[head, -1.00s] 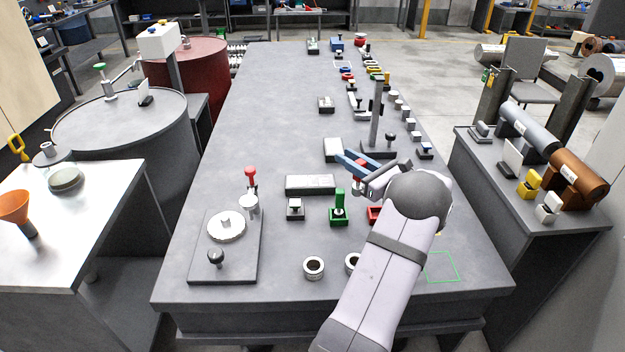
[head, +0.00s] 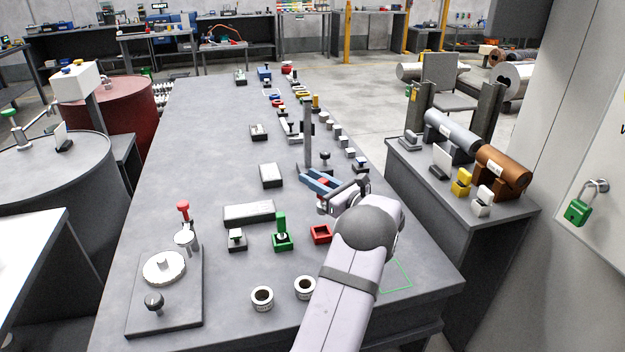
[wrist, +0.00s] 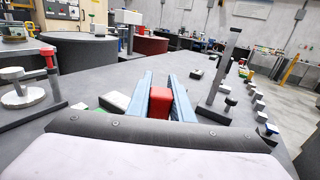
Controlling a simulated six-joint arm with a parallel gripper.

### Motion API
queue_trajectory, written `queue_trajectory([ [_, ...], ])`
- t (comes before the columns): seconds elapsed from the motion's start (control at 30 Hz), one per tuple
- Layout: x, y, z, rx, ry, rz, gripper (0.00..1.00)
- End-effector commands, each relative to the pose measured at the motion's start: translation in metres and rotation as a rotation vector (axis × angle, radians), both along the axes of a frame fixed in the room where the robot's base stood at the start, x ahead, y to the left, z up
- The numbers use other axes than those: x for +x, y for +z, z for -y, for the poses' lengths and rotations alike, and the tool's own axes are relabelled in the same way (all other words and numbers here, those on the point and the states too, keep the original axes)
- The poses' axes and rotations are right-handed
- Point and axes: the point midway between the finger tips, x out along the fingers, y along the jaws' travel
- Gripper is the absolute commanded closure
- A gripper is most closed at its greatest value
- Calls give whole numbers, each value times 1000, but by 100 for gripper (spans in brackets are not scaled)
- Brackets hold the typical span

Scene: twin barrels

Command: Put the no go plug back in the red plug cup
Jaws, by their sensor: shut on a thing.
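My gripper (head: 316,182) has two blue fingers, shut on the red no go plug, which shows as a red block (wrist: 160,103) between them in the wrist view. The plug's lower part is hidden there by the gripper body. In the head view only a little red of it shows between the fingers. The red plug cup (head: 320,234) is a small square open holder on the grey table, just left of my arm. The gripper is above and beyond the cup, apart from it. The cup does not show in the wrist view.
A green cup with a green plug (head: 282,232) stands left of the red cup. Two metal rings (head: 262,298) lie nearer the front edge. An upright post (head: 308,135) stands close beyond the gripper. A long grey block (head: 249,213) lies to the left.

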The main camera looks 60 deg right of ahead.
Motion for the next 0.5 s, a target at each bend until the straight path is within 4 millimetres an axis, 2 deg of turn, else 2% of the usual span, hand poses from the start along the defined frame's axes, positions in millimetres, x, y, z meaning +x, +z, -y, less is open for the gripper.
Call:
queue_trajectory([
  [0.5, 0, -34, 0, -1, 0, 1, 100],
])
